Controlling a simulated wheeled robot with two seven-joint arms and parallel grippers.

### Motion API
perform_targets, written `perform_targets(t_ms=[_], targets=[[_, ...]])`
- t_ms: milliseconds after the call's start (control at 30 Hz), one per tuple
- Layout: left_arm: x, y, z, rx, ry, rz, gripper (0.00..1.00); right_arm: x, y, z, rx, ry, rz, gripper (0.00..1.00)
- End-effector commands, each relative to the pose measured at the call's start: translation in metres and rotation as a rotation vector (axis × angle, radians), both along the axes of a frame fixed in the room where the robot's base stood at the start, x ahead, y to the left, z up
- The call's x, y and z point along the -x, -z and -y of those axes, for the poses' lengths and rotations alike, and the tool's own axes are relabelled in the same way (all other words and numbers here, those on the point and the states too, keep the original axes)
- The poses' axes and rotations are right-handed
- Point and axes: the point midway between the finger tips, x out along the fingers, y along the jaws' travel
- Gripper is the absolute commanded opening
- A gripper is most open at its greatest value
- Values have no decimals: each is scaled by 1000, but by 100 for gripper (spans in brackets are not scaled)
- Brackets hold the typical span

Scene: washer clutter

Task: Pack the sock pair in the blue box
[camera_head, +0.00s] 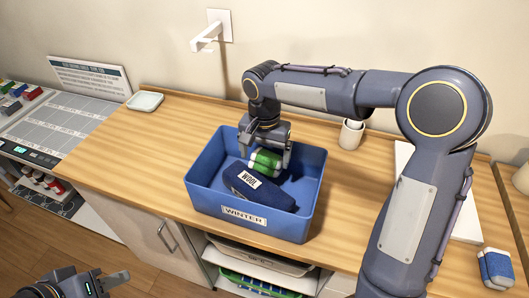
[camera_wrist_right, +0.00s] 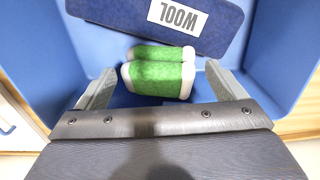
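The blue box (camera_head: 308,195), labelled WINTER, stands on the wooden counter. A green sock pair (camera_wrist_right: 158,75) with white ends, rolled up, is inside it beside a navy bundle (camera_wrist_right: 120,22) labelled WOOL; the pair also shows in the head view (camera_head: 265,161). My right gripper (camera_wrist_right: 158,78) reaches down into the box. Its fingers are apart on either side of the green pair, with small gaps visible. My left gripper (camera_head: 118,281) is at the bottom left, cut by the frame edge; its opening is unclear. A blue-and-white rolled item (camera_head: 495,268), possibly another sock pair, lies at the far right.
A small pale dish (camera_head: 145,101) and a white cup (camera_head: 351,134) stand on the counter behind the box. A sign (camera_head: 90,78) and gridded panel (camera_head: 70,126) are at left. Shelves below hold a green basket (camera_head: 255,285). The counter left of the box is clear.

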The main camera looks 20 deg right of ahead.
Motion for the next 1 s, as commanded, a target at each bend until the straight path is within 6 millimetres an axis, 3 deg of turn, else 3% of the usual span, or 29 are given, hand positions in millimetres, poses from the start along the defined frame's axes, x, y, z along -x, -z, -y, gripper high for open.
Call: perform_targets(t_ms=[367,733,1000], targets=[[0,0,0,0,0,0,36,0,-5,0,-1,0,2,100],[0,1,0,0,0,0,36,-1,-64,-1,-2,0,4,100],[0,1,0,0,0,0,36,0,-78,0,-1,1,1,100]])
